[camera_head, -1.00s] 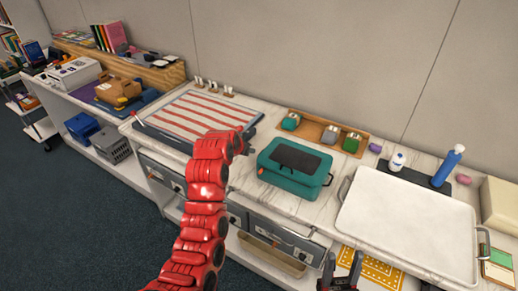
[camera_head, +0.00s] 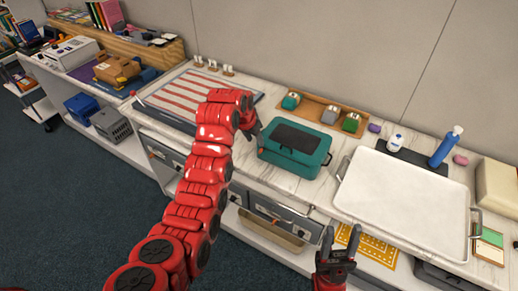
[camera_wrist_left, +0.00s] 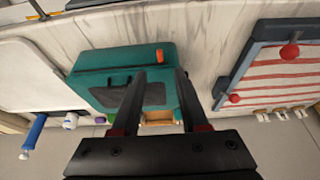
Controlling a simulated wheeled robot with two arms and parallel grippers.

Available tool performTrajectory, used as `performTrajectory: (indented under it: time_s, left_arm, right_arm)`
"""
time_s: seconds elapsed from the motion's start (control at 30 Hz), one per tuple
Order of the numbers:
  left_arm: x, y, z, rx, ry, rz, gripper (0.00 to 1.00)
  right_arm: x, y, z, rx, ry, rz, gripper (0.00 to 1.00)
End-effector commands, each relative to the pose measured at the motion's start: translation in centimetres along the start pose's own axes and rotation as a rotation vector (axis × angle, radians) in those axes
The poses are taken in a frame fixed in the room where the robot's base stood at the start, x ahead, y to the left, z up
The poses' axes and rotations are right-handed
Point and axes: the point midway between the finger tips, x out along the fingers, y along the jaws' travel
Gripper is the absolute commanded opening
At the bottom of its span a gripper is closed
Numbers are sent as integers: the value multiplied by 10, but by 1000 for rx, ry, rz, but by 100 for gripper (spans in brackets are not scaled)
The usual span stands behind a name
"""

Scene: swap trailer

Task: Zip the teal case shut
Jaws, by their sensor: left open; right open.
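The teal case (camera_head: 312,157) lies on the marble counter with a dark panel on its lid. An orange tab (camera_wrist_left: 159,55) shows on the case in the left wrist view, where the case (camera_wrist_left: 112,58) sits behind my fingers. My left gripper (camera_head: 254,132) is at the left side of the case, partly hidden by its own red arm. In the left wrist view its two fingers (camera_wrist_left: 160,78) are apart with nothing held between them. My right gripper (camera_head: 341,238) is open and empty, low in front of the counter. I cannot tell how far the zip is closed.
A large white tray (camera_head: 402,202) with metal handles lies right of the case. A striped red and white board (camera_head: 190,100) lies left of it. A wooden holder with cups (camera_head: 322,113) stands behind. A blue bottle (camera_head: 446,147) stands at the back right.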

Motion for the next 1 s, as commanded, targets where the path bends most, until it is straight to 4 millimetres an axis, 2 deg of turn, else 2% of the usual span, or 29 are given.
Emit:
performTrajectory:
  time_s: [0.13, 0.4, 0.6, 1.0]
  left_arm:
    - [21, 0, -1, 0, -2, 0, 44]
    - [53, 0, -2, 3, 1, -1, 44]
    - [68, 0, -1, 3, -3, 0, 44]
    - [79, 0, -2, 1, 5, -2, 44]
  right_arm:
    - [13, 1, -2, 0, -1, 0, 50]
    - [20, 1, -3, 0, -1, 0, 50]
    - [20, 1, -3, 0, -1, 0, 50]
    - [22, 1, -4, 0, -1, 0, 50]
